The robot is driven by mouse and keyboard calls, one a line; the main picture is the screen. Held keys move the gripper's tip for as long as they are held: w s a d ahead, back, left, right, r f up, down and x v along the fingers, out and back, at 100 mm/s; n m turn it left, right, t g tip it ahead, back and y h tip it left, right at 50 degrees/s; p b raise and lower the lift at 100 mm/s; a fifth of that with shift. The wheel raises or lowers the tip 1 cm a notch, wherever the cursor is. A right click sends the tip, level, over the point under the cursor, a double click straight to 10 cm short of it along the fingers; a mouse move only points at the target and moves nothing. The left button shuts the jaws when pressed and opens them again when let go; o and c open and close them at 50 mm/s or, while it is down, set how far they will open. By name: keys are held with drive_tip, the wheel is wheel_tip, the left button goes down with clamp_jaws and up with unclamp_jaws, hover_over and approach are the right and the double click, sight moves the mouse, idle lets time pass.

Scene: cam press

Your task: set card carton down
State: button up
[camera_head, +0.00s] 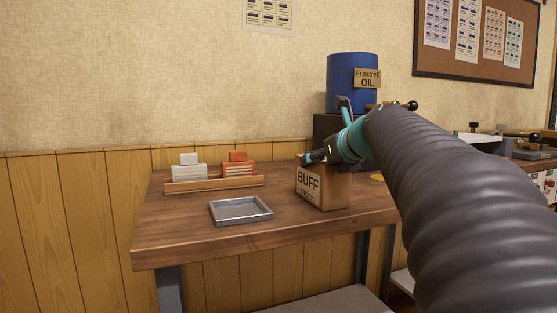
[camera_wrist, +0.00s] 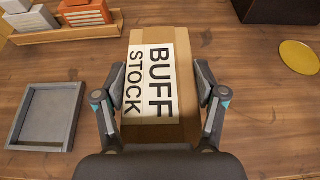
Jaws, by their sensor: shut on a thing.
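The card carton (camera_head: 323,191) is a brown box with a white label reading "BUFF STOCK". It is at the right part of the wooden table in the head view, upright and at or very close to the tabletop; I cannot tell if its base touches. In the wrist view the carton (camera_wrist: 160,85) lies between the two fingers of my gripper (camera_wrist: 160,95). The fingers are shut on its left and right sides. In the head view my gripper (camera_head: 322,157) is at the carton's top, with my arm coming in from the right.
A grey metal tray (camera_head: 241,221) lies left of the carton on the table (camera_head: 180,239). Behind it is a wooden rack (camera_head: 215,184) with white and orange boxes. A blue oil drum (camera_head: 351,82) stands behind on a dark support. A yellow disc (camera_wrist: 299,57) lies right of the carton.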

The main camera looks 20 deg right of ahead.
drive_tip(key=o, duration=1.8)
drive_tip(key=shift+r, duration=0.15)
drive_tip(key=v, duration=1.2)
drive_tip(key=shift+p, duration=0.35)
